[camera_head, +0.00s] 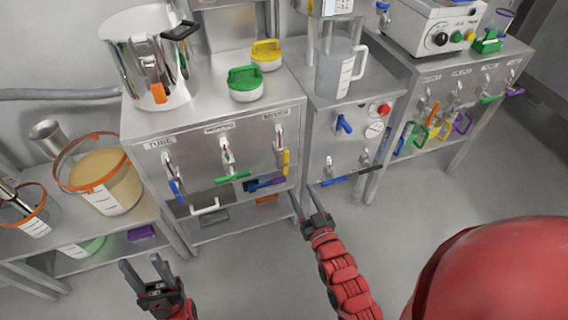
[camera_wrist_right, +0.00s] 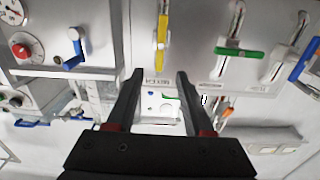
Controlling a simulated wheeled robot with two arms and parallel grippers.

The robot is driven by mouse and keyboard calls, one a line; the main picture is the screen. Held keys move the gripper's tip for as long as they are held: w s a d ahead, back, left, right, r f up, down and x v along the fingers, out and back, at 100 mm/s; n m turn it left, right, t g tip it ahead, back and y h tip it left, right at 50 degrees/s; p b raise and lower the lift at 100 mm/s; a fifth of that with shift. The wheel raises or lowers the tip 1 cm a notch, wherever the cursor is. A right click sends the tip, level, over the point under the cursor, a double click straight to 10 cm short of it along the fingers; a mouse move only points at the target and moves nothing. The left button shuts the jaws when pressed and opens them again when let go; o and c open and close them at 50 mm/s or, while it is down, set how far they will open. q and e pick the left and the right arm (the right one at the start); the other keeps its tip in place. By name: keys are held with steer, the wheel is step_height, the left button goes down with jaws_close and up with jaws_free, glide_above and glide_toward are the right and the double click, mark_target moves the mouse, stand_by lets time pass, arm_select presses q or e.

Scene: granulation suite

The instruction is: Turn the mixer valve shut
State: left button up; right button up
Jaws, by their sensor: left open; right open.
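Three valves with coloured lever handles are on the front of the left steel cabinet (camera_head: 205,150): blue (camera_head: 176,187), green (camera_head: 232,177) and yellow (camera_head: 286,162). The yellow lever hangs upright; the green one lies crosswise. In the right wrist view, which is upside down, the yellow lever (camera_wrist_right: 161,30) is ahead of my open right gripper (camera_wrist_right: 155,75), untouched. My right gripper (camera_head: 306,197) is below the cabinet's right side. My left gripper (camera_head: 142,268) is open, empty, lower left.
The right bench carries several more coloured valves. A jug (camera_head: 105,180) stands on the left shelf. The floor (camera_head: 470,190) in front is clear.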

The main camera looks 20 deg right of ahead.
mark_target(287, 162)
steer(key=w, duration=0.9)
steer(key=w+b, duration=0.1)
steer(key=w, duration=0.3)
steer(key=shift+w+a, duration=0.25)
jaws_close()
